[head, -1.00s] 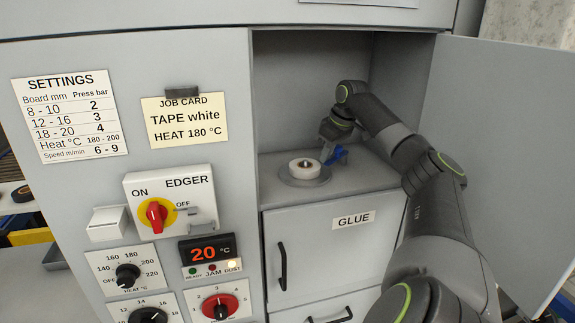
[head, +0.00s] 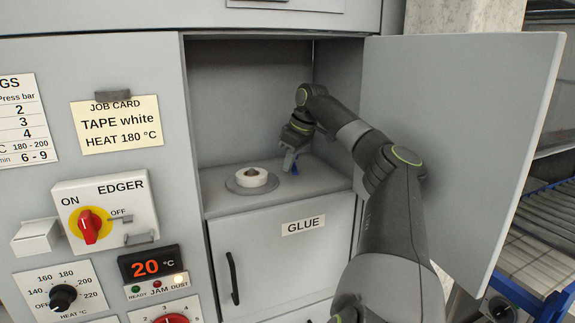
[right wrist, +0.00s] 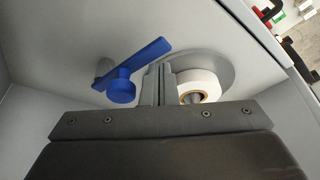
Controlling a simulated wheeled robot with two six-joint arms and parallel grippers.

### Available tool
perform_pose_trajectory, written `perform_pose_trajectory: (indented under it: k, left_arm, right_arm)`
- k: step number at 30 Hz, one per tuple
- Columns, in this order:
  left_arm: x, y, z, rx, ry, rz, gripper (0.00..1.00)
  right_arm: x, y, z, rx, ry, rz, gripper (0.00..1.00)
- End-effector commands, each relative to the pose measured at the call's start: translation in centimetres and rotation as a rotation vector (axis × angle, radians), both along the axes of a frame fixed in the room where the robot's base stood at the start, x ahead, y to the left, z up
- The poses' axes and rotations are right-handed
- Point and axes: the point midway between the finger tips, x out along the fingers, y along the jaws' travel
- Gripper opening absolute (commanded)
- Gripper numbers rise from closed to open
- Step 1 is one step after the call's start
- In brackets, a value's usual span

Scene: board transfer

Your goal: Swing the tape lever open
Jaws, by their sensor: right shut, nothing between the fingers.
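The white tape roll (head: 251,178) sits on a round grey plate (head: 240,186) on the shelf of the open compartment. It also shows in the right wrist view (right wrist: 197,86). The blue tape lever (right wrist: 145,62) with its round knob (right wrist: 121,86) is left of the fingers in the right wrist view, clear of the roll. My left gripper is out of view.
The compartment door (head: 455,130) stands open on the right, close to my right arm. The compartment's side walls and back wall enclose the shelf (head: 222,203). Below is a shut GLUE door (head: 270,255). The edger control panel (head: 105,215) is at the left.

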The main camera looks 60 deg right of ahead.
Motion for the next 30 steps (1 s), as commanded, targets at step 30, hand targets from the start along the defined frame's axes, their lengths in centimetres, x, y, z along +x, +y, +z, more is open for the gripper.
perform_pose_trajectory:
  k: [30]
  left_arm:
    - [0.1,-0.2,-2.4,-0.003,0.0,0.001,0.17]
  right_arm:
    - [-2.8,-1.6,-0.1,-0.001,0.002,0.13,0.0]
